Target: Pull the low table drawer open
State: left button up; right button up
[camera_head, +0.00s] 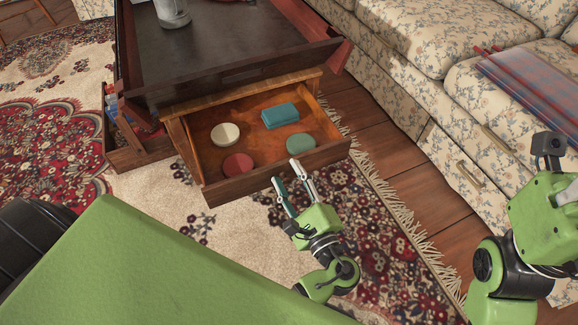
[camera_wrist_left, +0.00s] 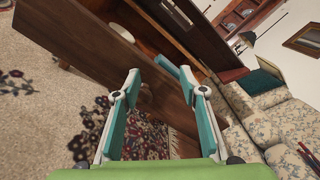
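The low table (camera_head: 215,55) has a dark top and a reddish-brown wooden frame. Its drawer (camera_head: 285,168) is pulled out toward me. Inside lie a cream disc (camera_head: 225,134), a red disc (camera_head: 238,164), a green disc (camera_head: 300,144) and a teal box (camera_head: 280,116). My left gripper (camera_head: 290,172) is at the drawer's front panel, right of its middle, with its fingers apart. In the left wrist view, the gripper (camera_wrist_left: 160,85) is open with the brown front panel (camera_wrist_left: 80,40) right behind its fingers; I cannot tell whether they touch. My right gripper's fingers are out of view.
A grey pitcher (camera_head: 172,12) stands on the table. An open side compartment (camera_head: 135,152) sticks out at the table's left. A floral sofa (camera_head: 405,60) with a plaid blanket (camera_head: 530,75) stands at right. Patterned carpet (camera_head: 150,210) lies in front of the drawer.

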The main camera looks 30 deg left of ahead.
pick_arm(q)
notch_tip(320, 180, up, 6)
jog(key=shift+f, duration=0.1)
dwell(0.6)
